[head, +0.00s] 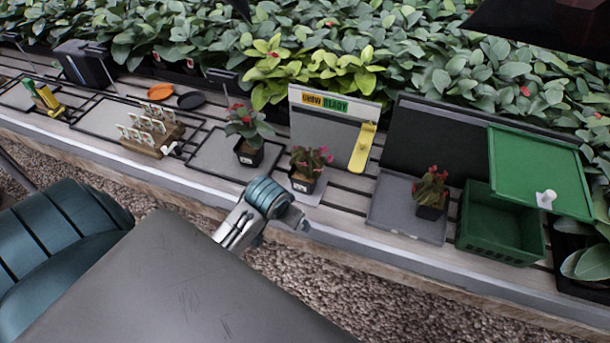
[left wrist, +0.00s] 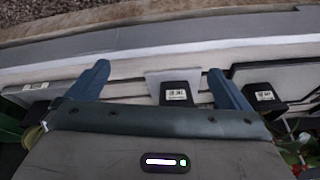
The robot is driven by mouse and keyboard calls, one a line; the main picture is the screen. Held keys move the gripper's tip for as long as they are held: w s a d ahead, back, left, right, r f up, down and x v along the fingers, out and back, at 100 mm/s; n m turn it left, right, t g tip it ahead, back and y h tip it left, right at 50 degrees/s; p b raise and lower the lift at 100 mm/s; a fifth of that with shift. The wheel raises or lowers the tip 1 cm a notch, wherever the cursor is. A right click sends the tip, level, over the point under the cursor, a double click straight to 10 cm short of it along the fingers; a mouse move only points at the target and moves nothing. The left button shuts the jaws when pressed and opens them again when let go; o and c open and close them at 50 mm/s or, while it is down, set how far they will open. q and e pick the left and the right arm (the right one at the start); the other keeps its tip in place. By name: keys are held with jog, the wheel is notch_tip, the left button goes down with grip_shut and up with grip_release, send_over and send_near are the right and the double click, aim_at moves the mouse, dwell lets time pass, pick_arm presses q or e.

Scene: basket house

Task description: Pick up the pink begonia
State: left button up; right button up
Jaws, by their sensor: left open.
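The pink begonia (head: 309,160), with pink blooms over green leaves in a black pot with a white label, stands upright on the slatted bench, on a pale square. Its pot (left wrist: 178,95) shows in the left wrist view between the spread fingers, nearer the right finger; its plant is hidden behind my gripper body there. My left gripper (left wrist: 159,72) is open and empty at the bench's front edge, just in front of the pot. In the head view only my left wrist shows clearly, low and left of the begonia. My right gripper is not in view.
A red-flowered plant (head: 246,125) stands close left of the begonia. Another red-flowered plant (head: 431,188) sits on a grey tray (head: 395,218). A green crate (head: 490,235) is at right. A sign board (head: 328,125) with a yellow tool (head: 363,148) stands behind.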

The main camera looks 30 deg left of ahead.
pick_arm(q)
jog(key=n, duration=0.2)
send_near(305, 174)
jog(key=shift+s+a+f, duration=0.1)
jog(key=shift+a+f, duration=0.1)
jog(key=shift+f, duration=0.65)
jog(key=p+x, duration=0.1)
jog(key=x, duration=0.4)
jog(key=shift+w+f, duration=0.15)
jog(key=shift+w, duration=0.15)
jog(key=shift+w+f+p, duration=0.35)
jog(key=shift+f+p, duration=0.05)
jog(key=shift+f, duration=0.15)
jog(key=x, duration=0.3)
jog(key=shift+w+d+p, duration=0.1)
jog(key=shift+p, duration=0.3)
jog(key=shift+w+f, duration=0.15)
jog(key=shift+f, duration=0.25)
